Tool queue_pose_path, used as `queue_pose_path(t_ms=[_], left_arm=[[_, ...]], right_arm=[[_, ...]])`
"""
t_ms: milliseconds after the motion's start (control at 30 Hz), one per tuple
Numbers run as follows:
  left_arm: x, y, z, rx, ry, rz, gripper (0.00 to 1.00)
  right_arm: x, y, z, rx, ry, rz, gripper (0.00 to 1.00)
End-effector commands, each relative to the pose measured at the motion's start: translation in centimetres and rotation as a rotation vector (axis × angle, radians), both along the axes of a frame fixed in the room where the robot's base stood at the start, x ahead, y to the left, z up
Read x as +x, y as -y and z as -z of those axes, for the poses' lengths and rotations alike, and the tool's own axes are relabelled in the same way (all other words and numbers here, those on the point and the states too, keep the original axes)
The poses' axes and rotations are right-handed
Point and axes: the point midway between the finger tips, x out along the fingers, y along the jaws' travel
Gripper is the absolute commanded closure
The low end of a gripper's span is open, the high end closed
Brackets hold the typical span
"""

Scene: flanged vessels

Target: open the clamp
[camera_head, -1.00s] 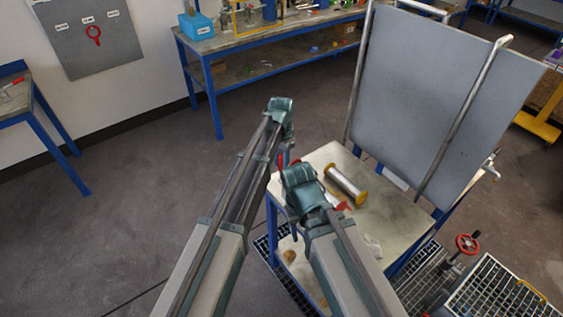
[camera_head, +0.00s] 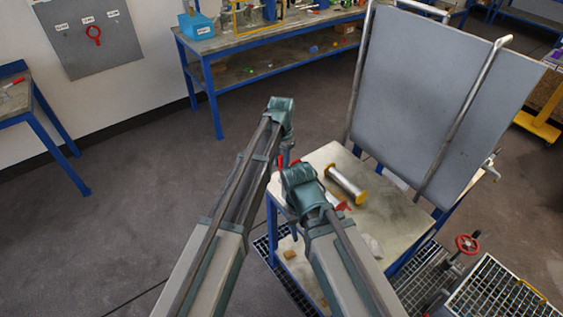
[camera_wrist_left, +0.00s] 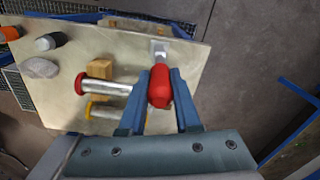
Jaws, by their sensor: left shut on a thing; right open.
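The clamp has a red handle (camera_wrist_left: 160,88) and a pale metal foot (camera_wrist_left: 159,48) near the edge of the bench top in the left wrist view. My left gripper (camera_wrist_left: 159,76) is shut on the red handle, one blue finger on each side. In the head view the left arm's own links mostly hide the clamp; only small red bits (camera_head: 281,160) show beside them. My right gripper (camera_head: 291,214) hangs low by the bench's near edge, open, its jaws largely hidden behind its arm.
A metal spool with yellow flanges (camera_head: 346,184) lies on the bench top (camera_head: 385,215). A red-ended spool (camera_wrist_left: 104,87), a wooden block (camera_wrist_left: 100,68) and a grey stone-like lump (camera_wrist_left: 40,68) are near the clamp. A large grey panel (camera_head: 420,100) stands behind the bench.

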Motion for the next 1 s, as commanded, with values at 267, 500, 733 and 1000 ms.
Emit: queue_pose_path(t_ms=[267, 500, 733, 1000], left_arm=[[-0.2, -0.2, 0.1, -0.015, 0.01, -0.001, 1.0], [-1.3, -1.3, 0.3, -0.108, 0.076, -0.002, 1.0], [-2.6, -3.0, 1.2, -0.272, 0.196, -0.004, 1.0], [-3.8, -4.7, 2.8, -0.48, 0.347, -0.005, 1.0]], right_arm=[[0.0, 0.0, 0.1, 0.0, 0.0, 0.0, 0.5], [0.0, 0.0, 0.5, 0.0, 0.0, 0.0, 0.5], [0.0, 0.0, 2.5, 0.0, 0.0, 0.001, 0.5], [0.0, 0.0, 6.6, 0.0, 0.0, 0.002, 0.5]])
